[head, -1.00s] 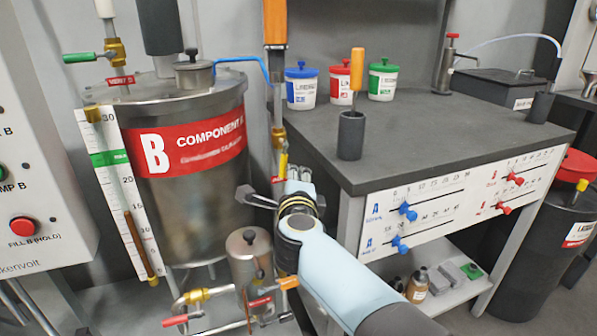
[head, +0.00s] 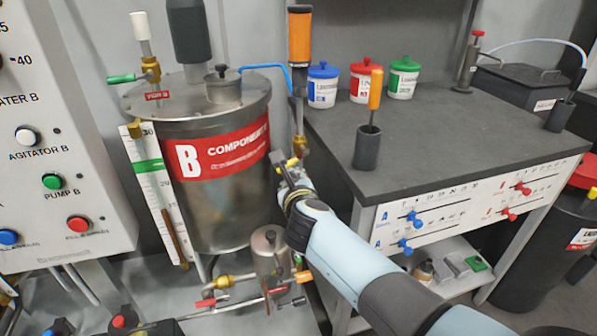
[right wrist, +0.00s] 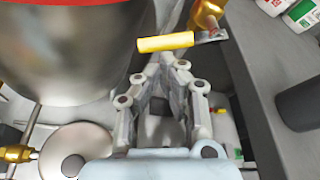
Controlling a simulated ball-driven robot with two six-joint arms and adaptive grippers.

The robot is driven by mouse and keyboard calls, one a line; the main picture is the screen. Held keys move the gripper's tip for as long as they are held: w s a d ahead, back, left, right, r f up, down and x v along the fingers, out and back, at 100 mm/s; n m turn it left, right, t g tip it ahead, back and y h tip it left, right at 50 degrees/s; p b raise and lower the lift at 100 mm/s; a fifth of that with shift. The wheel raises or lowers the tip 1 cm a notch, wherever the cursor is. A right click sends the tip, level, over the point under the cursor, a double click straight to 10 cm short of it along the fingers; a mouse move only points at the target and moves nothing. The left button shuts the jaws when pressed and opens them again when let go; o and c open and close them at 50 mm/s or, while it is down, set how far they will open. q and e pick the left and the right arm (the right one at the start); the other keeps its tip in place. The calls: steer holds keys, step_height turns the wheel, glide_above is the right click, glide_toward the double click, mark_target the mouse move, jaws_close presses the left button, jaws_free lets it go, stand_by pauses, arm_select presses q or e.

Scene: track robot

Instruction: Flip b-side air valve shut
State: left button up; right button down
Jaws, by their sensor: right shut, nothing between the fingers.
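The b-side air valve has a yellow lever handle (head: 288,163) on a brass body (head: 302,146), below the orange-topped column beside tank B. The handle points left, crosswise to the vertical pipe. In the right wrist view the yellow handle (right wrist: 165,42) lies across the picture just beyond my fingertips, its metal lever running right to the brass body (right wrist: 207,15). My right gripper (right wrist: 168,62) is shut and empty. In the head view my right gripper (head: 290,178) is just under the handle; I cannot tell whether it touches. My left gripper is not in view.
The steel tank B (head: 205,215) stands close on the left. The grey workbench (head: 440,135) edge is close on the right, with a grey cup (head: 367,148) near its corner. A small steel canister (head: 270,248) with piping and valves sits below my right gripper.

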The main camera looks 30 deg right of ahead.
steer(key=shift+w+a+r+m+y+p, duration=0.1)
steer(key=shift+a+r+m+y+p, duration=0.45)
steer(key=shift+m+p, duration=0.4)
steer(key=shift+f, duration=0.1)
steer(key=shift+w+a+f+b, duration=0.2)
steer(key=shift+a+b, duration=0.3)
steer(key=shift+a, duration=0.15)
